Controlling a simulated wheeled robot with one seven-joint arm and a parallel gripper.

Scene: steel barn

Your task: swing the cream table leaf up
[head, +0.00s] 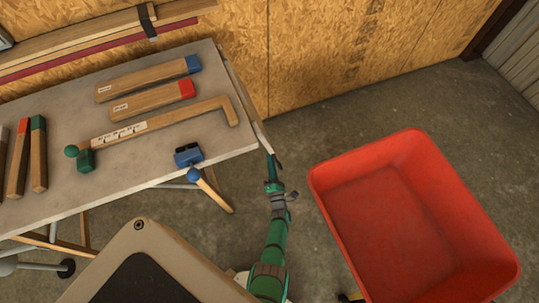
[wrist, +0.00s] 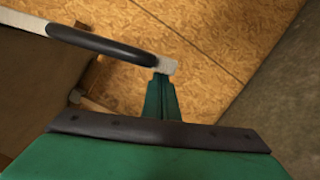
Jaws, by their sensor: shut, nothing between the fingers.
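The cream table leaf (head: 246,99) shows as a narrow, nearly edge-on strip along the right end of the grey worktable (head: 222,147). It hangs there, with most of its face hidden. In the wrist view, a pale strip (wrist: 22,20) with a dark rounded grip or trim (wrist: 100,44) runs from the upper left to my fingertips; it appears to be the leaf's edge. My gripper (head: 272,164) is by the near lower corner of the leaf. In the wrist view its green fingers (wrist: 160,84) are together and empty, with the tips at the strip's end. I cannot tell whether they touch.
A large red bin (head: 370,215) stands on the floor to the right of my arm. Plywood wall (head: 340,50) is behind. Concrete floor between table and bin is clear.

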